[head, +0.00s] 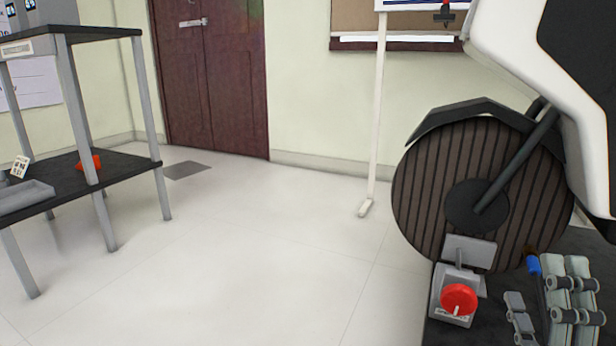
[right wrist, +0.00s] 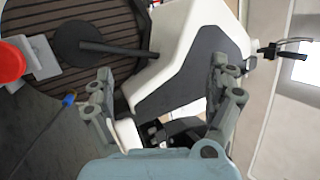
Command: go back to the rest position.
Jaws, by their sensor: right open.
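My right gripper (head: 540,288) is at the lower right of the head view, over the dark bench top and just right of the red knob. In the right wrist view its two fingers (right wrist: 163,72) stand wide apart with nothing held between them. Beyond the fingers is the white and black body of the chassis (right wrist: 195,55). My left gripper is in neither view.
The ribbed brown wheel (head: 425,190) of the chassis stands close behind the gripper. A red knob (head: 459,298) on a grey box and a small blue piece (head: 533,265) are beside it. A shelf rack (head: 120,165) stands at left. The floor between is clear.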

